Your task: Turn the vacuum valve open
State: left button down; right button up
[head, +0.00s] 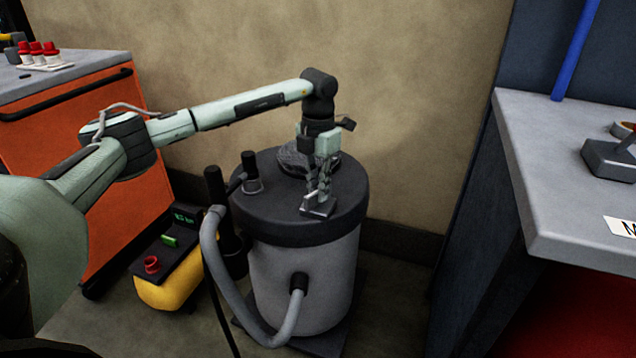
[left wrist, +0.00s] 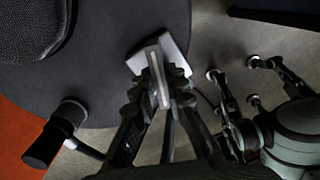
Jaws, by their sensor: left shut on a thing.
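The vacuum valve appears to be the small grey block (head: 317,209) with an upright flat handle, at the front of the dark lid on the grey drum. In the left wrist view the valve's pale base (left wrist: 178,56) shows at the lid's edge, with the flat handle (left wrist: 157,75) standing between the fingers. My left gripper (head: 319,193) points down from above and is shut on this handle. It also shows in the left wrist view (left wrist: 158,88). The fingers hide part of the handle, and I cannot read its turn angle exactly.
The drum (head: 300,270) has a grey hose (head: 225,280) at its front left. A black fitting (head: 251,170) stands on its lid. A yellow unit (head: 170,290) with a red knob is left. An orange cabinet (head: 60,160) and grey bench (head: 540,170) flank the area.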

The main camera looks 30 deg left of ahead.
pick_arm(q)
jog(key=shift+w+r+n+p, duration=0.1)
jog(key=shift+n+p, duration=0.55)
jog(key=shift+n, duration=1.45)
pick_arm(e)
jog(key=shift+s+f, duration=0.2)
jog(key=shift+f, duration=0.7)
jog(key=shift+s+f, duration=0.15)
jog(key=shift+f, duration=0.85)
pick_arm(q)
jog(key=c, duration=1.5)
grip_release()
jog(key=shift+c, duration=0.2)
notch_tip(320, 180, up, 12)
